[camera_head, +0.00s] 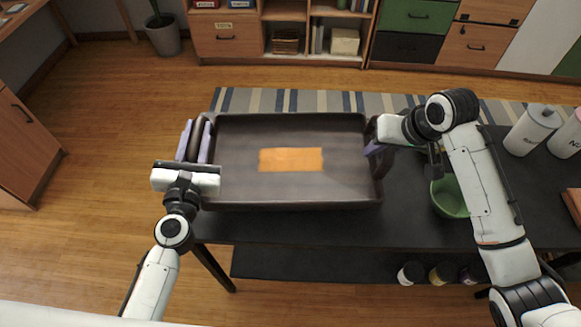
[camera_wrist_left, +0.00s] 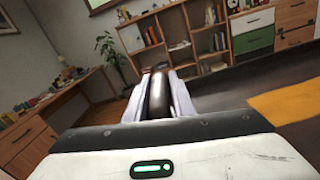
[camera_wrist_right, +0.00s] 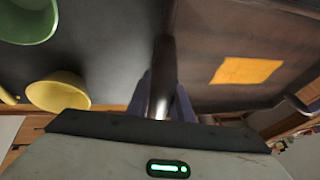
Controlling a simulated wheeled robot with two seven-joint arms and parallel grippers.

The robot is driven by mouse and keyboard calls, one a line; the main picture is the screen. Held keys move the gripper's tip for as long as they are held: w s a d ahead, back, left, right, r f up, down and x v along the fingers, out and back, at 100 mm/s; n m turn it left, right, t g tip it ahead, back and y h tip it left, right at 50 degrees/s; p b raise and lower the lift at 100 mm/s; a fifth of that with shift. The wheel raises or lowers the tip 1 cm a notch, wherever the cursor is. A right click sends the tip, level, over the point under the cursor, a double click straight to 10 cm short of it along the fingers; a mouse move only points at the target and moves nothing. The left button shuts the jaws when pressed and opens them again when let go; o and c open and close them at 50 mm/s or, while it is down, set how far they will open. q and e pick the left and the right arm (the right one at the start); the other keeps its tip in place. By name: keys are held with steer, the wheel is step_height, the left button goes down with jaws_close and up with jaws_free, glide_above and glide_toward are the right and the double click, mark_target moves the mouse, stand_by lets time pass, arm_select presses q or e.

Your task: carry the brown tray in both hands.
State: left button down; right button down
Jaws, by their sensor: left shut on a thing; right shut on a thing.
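The brown tray (camera_head: 235,180) is a dark, shallow rectangle with an orange patch (camera_head: 290,159) on its floor. It appears level, at the left end of the dark table, with its left part reaching past the table's edge. My left gripper (camera_head: 196,142) is shut on the tray's left handle; in the left wrist view the dark handle (camera_wrist_left: 158,96) lies between the pale fingers. My right gripper (camera_head: 376,149) is shut on the tray's right side; in the right wrist view a dark bar (camera_wrist_right: 161,80) lies between the fingers. I cannot tell whether the tray touches the table.
The dark table (camera_head: 410,215) extends to the right. A green bowl (camera_head: 449,198), partly behind my right arm, and white bottles (camera_head: 532,130) stand on it. A yellow bowl (camera_wrist_right: 58,92) shows in the right wrist view. A striped rug (camera_head: 300,101) lies beyond; open wooden floor (camera_head: 110,120) is at left.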

mark_target(376, 161)
arm_select(q)
steer(key=shift+a+f, duration=0.1)
steer(key=shift+f, duration=0.1)
arm_select(e)
steer(key=shift+w+d+f, duration=0.1)
steer(key=shift+w+d, duration=0.05)
steer(key=shift+d, duration=0.05)
